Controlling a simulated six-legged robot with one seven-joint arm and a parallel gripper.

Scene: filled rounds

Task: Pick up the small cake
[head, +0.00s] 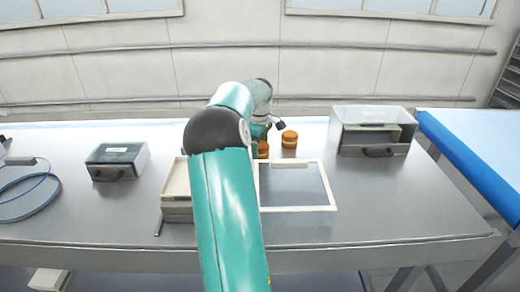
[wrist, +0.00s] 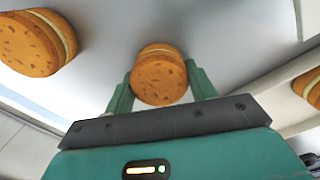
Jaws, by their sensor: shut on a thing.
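A small round orange-brown cake (wrist: 159,80) with a pale filling layer sits between the two teal fingers of my gripper (wrist: 160,90), which is shut on it. In the head view, my arm hides most of the gripper. One cake (head: 263,149) shows there right beside the arm's far end, and another cake (head: 289,138) stands on the table just to its right. I cannot tell for sure which of these is the held one. In the wrist view, a second filled cake (wrist: 30,45) is at the upper left and a third (wrist: 312,88) is cut off at the right edge.
A cream tray (head: 176,182) is partly behind my arm. A small lidded box (head: 117,161) stands left and a larger clear case (head: 372,130) right. Blue cable (head: 35,190) lies far left.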

